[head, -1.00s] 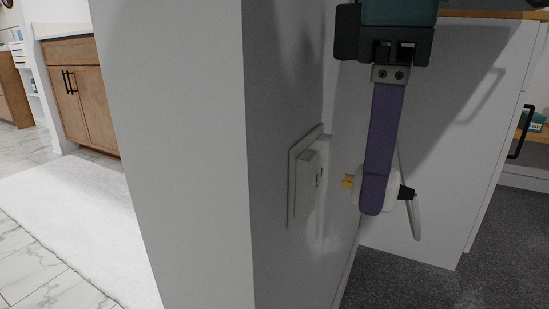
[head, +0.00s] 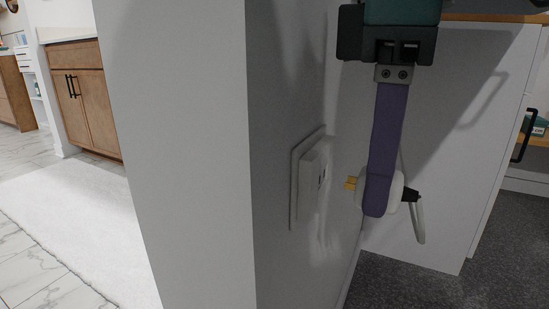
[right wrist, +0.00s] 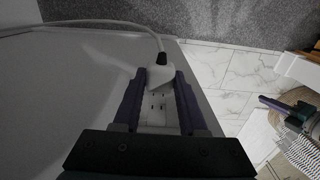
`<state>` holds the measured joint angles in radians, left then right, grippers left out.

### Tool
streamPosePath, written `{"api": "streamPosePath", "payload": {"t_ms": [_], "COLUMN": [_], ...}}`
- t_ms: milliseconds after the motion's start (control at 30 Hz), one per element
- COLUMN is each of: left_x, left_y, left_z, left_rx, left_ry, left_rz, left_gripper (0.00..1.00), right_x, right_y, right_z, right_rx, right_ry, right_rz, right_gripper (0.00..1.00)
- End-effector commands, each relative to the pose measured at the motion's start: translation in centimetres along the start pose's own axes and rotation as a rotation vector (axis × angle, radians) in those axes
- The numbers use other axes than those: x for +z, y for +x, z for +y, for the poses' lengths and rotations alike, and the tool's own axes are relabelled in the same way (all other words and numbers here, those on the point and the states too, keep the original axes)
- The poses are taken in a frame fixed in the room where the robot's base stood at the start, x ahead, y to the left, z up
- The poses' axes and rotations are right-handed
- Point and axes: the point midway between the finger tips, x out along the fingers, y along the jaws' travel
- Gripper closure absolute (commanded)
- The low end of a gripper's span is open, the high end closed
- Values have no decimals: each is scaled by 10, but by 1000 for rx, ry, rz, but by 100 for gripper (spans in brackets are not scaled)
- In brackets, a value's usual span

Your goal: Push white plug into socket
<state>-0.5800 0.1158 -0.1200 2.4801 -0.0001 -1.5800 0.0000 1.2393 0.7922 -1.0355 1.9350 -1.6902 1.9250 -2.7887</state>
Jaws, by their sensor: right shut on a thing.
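The white plug (head: 398,190) has brass prongs pointing left and a black cord end with a white cable on its right. My right gripper (head: 377,205), with purple fingers, is shut on the plug. The white wall socket (head: 312,182) is on the grey wall to the left, and a gap shows between the prongs and its face. In the right wrist view the plug (right wrist: 161,76) is between the fingertips of my right gripper (right wrist: 158,80), and the socket face with its slots (right wrist: 157,106) shows between the fingers.
The grey wall (head: 290,90) has an outer corner left of the socket. A white cabinet (head: 440,130) with a dark handle stands behind the gripper. Wooden cabinets (head: 85,95) and a white rug (head: 75,225) are far left. Dark carpet (head: 400,285) lies below.

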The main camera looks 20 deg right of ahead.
Motion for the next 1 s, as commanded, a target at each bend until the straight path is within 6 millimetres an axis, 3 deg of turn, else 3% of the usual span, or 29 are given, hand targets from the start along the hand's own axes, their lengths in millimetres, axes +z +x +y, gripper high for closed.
{"api": "streamPosePath", "payload": {"t_ms": [1000], "left_x": [1], "left_y": [2], "left_z": [-1], "left_rx": [-3], "left_ry": [4], "left_rz": [-1], "left_gripper": [100], "right_x": [-25], "right_y": [0], "right_z": [0], "right_rx": [0], "right_ry": [0], "right_rz": [3], "right_gripper": [100]}}
